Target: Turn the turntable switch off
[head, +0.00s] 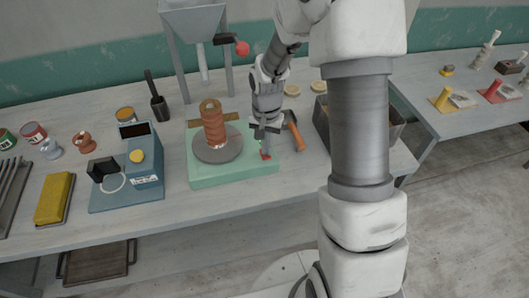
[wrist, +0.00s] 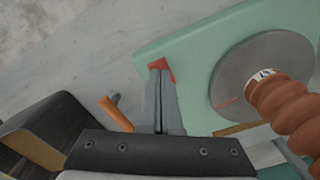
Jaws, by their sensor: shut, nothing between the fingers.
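The turntable is a green base (head: 232,176) with a grey disc (head: 232,152) on the bench, and a ribbed orange-brown clay piece (head: 213,127) stands on the disc. A small red switch (head: 265,155) sits on the base's right front part. In the wrist view the red switch (wrist: 162,68) shows at a corner of the green base (wrist: 185,50). My gripper (head: 264,150) points down over the switch with its fingers together and empty. In the wrist view the fingertips (wrist: 161,68) overlap the switch and hide part of it. I cannot tell whether they touch it.
An orange-handled hammer (head: 293,132) lies just right of the turntable. A grey open bin (head: 385,128) stands farther right. A blue device (head: 143,160) with a yellow knob is to the left. A hopper on legs (head: 193,20) stands behind. The bench's front edge is close.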

